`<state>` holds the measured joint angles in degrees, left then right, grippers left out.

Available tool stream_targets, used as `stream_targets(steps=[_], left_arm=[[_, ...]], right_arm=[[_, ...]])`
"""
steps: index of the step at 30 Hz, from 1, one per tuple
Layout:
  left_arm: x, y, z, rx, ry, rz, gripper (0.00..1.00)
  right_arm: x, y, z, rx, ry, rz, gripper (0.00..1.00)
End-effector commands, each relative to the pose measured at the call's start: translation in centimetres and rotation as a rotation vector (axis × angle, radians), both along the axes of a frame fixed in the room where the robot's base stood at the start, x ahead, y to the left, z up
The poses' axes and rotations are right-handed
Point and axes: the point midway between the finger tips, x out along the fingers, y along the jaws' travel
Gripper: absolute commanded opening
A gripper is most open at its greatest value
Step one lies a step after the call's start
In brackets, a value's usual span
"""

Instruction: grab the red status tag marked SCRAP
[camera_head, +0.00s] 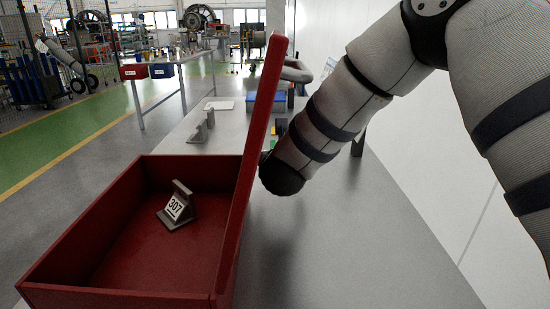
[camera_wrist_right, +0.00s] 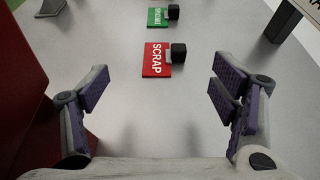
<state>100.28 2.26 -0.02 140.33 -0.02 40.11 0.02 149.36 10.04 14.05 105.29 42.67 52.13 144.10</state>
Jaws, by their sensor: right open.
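The red status tag (camera_wrist_right: 154,62) marked SCRAP lies flat on the grey table in the right wrist view. A black block (camera_wrist_right: 178,53) stands at its right side. My right gripper (camera_wrist_right: 160,90) is open and empty. Its purple-padded fingers are spread wide, and the tag lies beyond the fingertips, roughly midway between them. I cannot make out the SCRAP tag in the head view, where my right arm and a red upright panel cover that area. My left gripper is in neither view.
A green tag (camera_wrist_right: 157,17) with its own black block lies just beyond the SCRAP tag. A red bin (camera_head: 120,296) with the tall upright panel (camera_head: 262,130) stands left of my right arm. It holds a grey bracket labelled 307 (camera_head: 178,207). The table (camera_head: 350,260) is clear at the front right.

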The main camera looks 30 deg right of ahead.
Motion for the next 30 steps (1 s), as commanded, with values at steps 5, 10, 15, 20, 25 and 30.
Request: stream_targets(steps=[5,10,15,20,25,30], left_arm=[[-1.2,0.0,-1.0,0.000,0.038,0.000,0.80],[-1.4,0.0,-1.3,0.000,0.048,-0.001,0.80],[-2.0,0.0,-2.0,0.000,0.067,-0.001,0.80],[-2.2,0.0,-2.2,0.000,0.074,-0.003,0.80],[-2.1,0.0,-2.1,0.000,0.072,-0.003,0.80],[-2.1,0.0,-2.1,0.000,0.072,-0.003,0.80]], right_arm=[[3.3,-1.6,-2.5,-0.002,0.011,0.000,0.80],[5.1,-2.6,-3.1,-0.003,0.008,0.000,0.80],[7.7,-4.1,-4.6,-0.004,0.008,0.002,0.80],[8.8,-4.7,-4.9,-0.001,0.006,0.002,0.80],[8.8,-4.7,-4.6,0.000,0.004,0.001,0.78],[8.8,-4.6,-4.6,0.000,0.004,0.001,0.39]])
